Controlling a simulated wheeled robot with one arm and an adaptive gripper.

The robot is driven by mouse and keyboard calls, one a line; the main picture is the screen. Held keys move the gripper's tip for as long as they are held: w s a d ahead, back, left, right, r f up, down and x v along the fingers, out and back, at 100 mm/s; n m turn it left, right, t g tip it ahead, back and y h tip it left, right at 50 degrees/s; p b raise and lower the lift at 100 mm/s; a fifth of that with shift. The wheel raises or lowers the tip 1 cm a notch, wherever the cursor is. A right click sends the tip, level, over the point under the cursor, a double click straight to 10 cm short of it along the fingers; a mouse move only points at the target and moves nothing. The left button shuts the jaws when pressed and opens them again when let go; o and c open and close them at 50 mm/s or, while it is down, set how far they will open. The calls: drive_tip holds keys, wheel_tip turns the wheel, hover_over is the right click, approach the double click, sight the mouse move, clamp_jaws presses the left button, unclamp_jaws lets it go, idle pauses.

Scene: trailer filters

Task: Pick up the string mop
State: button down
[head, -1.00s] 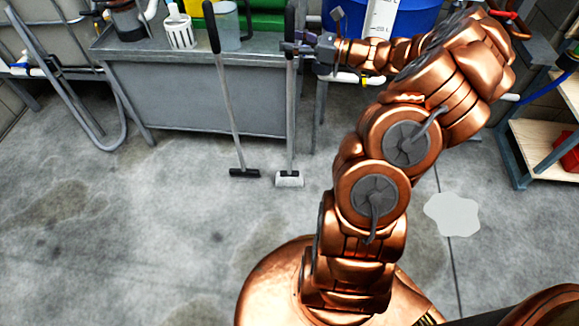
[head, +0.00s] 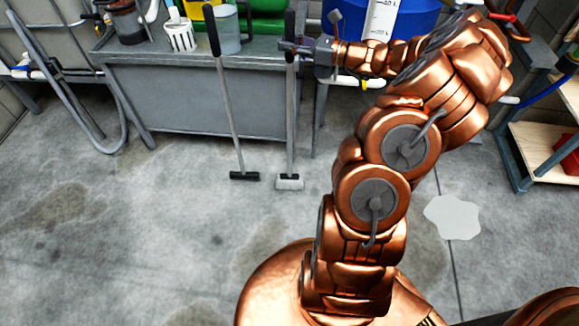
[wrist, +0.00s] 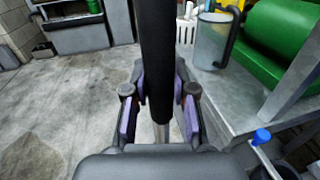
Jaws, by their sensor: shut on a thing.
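The string mop (head: 290,120) stands nearly upright beside the right end of the grey bench, with a grey handle, black grip and pale head on the floor. My gripper (head: 291,47) comes from the right and is shut around the upper handle, near the black grip. In the wrist view, the black grip of the mop (wrist: 157,45) rises between the purple-padded fingers of my gripper (wrist: 160,92). The mop head is hidden in the wrist view.
A second long-handled tool (head: 228,110) with a black head leans just left of the mop. The grey bench (head: 180,95) stands behind, carrying a clear jug (head: 226,32) and a white slotted cup (head: 181,37). A pale puddle (head: 453,217) lies right. Front-left floor is clear.

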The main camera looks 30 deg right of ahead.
sight(290, 31)
drive_tip(key=shift+r, duration=0.15)
drive_tip(key=shift+r+p, duration=0.7)
drive_tip(key=shift+r, duration=0.9)
drive_tip(key=shift+s+d+r, duration=0.1)
drive_tip(key=shift+s+r, duration=0.05)
drive_tip(key=shift+r, duration=0.05)
drive_tip(key=s+d+r+p, duration=0.2)
drive_tip(key=s+d+p, duration=0.15)
drive_tip(key=s, duration=1.15)
wheel_tip(290, 31, up, 15)
drive_tip(key=p, duration=1.4)
drive_tip(key=shift+d+r+p, duration=0.15)
drive_tip(key=shift+d+p, duration=0.15)
drive_tip(key=shift+s, duration=0.1)
wheel_tip(290, 31, up, 15)
drive_tip(key=p, duration=1.3)
